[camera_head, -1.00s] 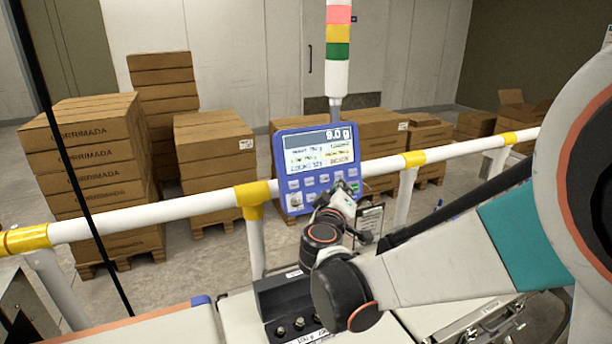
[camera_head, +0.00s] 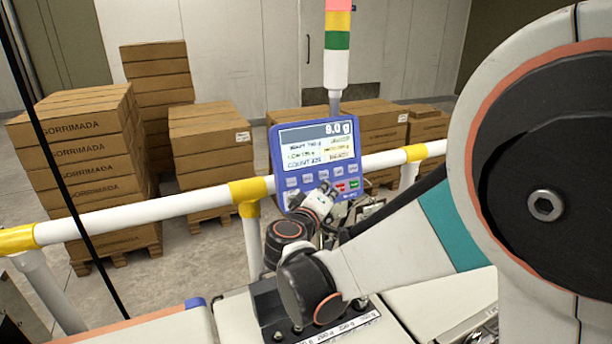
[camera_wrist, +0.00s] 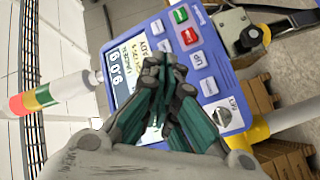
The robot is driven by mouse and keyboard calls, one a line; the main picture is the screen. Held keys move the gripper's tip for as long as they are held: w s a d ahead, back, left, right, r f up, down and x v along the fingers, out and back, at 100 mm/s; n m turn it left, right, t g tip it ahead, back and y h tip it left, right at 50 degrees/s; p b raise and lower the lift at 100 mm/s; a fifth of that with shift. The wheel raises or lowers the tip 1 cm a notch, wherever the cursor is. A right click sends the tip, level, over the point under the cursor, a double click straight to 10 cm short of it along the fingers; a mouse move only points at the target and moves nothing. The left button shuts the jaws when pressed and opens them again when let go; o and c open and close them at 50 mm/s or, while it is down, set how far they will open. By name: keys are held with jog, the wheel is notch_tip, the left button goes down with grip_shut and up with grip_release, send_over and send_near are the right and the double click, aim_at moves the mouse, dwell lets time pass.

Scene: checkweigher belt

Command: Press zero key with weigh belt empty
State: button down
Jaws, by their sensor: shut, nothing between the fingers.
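Below the screen are rows of pale keys, with a red key (camera_head: 340,187) and a green key (camera_head: 354,184). They also show in the wrist view, red (camera_wrist: 189,38) and green (camera_wrist: 180,15). My gripper (camera_wrist: 168,62) is shut and empty, its fingertips over the panel between screen and keys. It hides some keys; contact and the zero key's label cannot be told. A pale belt section (camera_head: 237,318) below is partly hidden by my arm.
A black block with knobs (camera_head: 335,328) sits below my arm. Stacked cartons (camera_head: 75,160) stand beyond the rail.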

jog(key=shift+w+a+f+b, duration=0.2)
jog(key=shift+w+a+f, duration=0.2)
jog(key=shift+w, duration=0.65)
jog(key=shift+w+a+f+b, duration=0.3)
jog(key=shift+w+a, duration=0.2)
jog(key=shift+w, duration=0.6)
jog(key=shift+w+a+f+b, duration=0.15)
jog(key=shift+w+a+f, duration=0.25)
jog(key=shift+w, duration=0.65)
jog(key=shift+w+a, duration=0.2)
jog(key=shift+w, duration=0.15)
jog(key=shift+w+a+f+b, duration=0.15)
jog(key=shift+w+b, duration=0.15)
jog(key=shift+w, duration=0.05)
jog(key=shift+s+d+r, duration=0.15)
jog(key=shift+s, duration=0.25)
jog(key=shift+s+d+r, duration=0.1)
jog(key=shift+s+d, duration=0.05)
jog(key=shift+s, duration=0.2)
jog(key=s, duration=0.1)
jog(key=s+d+r, duration=0.1)
jog(key=s, duration=0.1)
jog(key=s+d+p, duration=0.1)
jog(key=shift+s+r, duration=0.2)
